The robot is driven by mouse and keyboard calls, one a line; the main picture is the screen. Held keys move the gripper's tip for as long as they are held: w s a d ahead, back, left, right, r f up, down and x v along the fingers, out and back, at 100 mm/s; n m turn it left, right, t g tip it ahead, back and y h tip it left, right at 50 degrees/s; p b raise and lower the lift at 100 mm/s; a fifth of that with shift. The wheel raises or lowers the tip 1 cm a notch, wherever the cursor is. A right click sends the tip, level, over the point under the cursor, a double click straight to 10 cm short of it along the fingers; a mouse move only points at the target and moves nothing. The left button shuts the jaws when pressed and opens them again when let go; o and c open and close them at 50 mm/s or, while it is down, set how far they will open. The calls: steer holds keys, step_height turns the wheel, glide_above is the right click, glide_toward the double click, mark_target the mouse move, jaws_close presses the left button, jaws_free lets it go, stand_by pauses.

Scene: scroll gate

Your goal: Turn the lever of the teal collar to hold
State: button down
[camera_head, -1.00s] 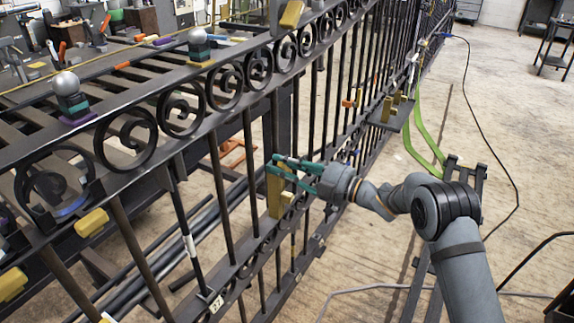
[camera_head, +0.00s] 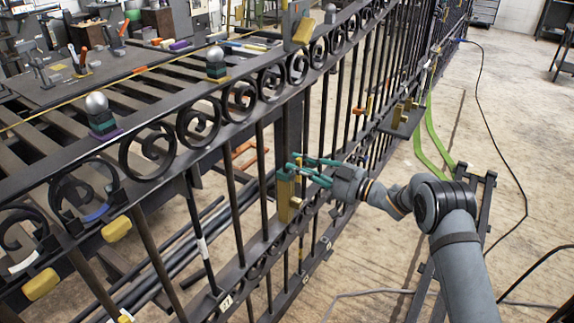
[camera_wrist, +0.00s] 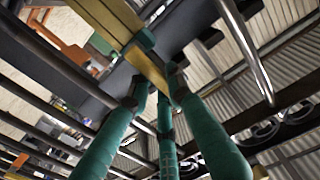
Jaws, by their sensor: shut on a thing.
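My gripper (camera_head: 296,167), with teal fingers, is at the near face of the black gate, at the upper end of an upright brass block (camera_head: 285,200). In the wrist view my gripper (camera_wrist: 158,85) has its fingers closed in around the end of a brass bar (camera_wrist: 148,62), which looks like the lever. A small teal patch (camera_wrist: 100,42) shows beside the bar, perhaps part of the teal collar; the fingers are also teal, so I cannot tell surely. The lever's exact angle and any hold mark are hidden or too small to read.
The black gate (camera_head: 240,170) with scrolls and bars runs diagonally across the view. A small shelf with brass pieces (camera_head: 402,120) juts out beyond my gripper. Ball-topped posts (camera_head: 98,108) stand on the left. Open floor (camera_head: 460,110) lies at right, crossed by cables.

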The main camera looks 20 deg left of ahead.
steer(key=shift+w, duration=0.1)
stand_by(0.4)
steer(key=c, duration=1.5)
jaws_free()
steer(key=shift+c, duration=0.2)
